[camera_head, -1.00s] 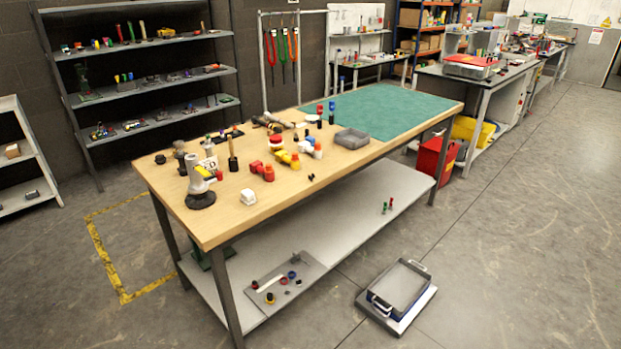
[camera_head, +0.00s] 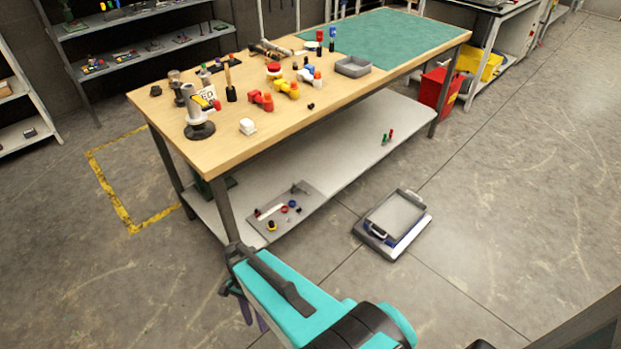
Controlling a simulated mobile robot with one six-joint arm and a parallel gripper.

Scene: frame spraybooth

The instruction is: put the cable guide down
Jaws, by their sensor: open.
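My teal arm reaches in from the bottom of the picture. My gripper (camera_head: 243,303) shows only partly beside the arm's far end, as dark and purple parts over the floor in front of the workbench (camera_head: 218,163). It is open, and I see nothing held in it, though the arm hides part of it. I cannot tell which of the small parts is the cable guide.
A grey tray (camera_head: 353,67) and a green mat (camera_head: 400,33) are on the bench. The lower shelf (camera_head: 345,145) carries a board (camera_head: 262,224) with small parts. A tray on a low base (camera_head: 392,218) stands on the floor. A red bin (camera_head: 434,90) is under the bench's far end.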

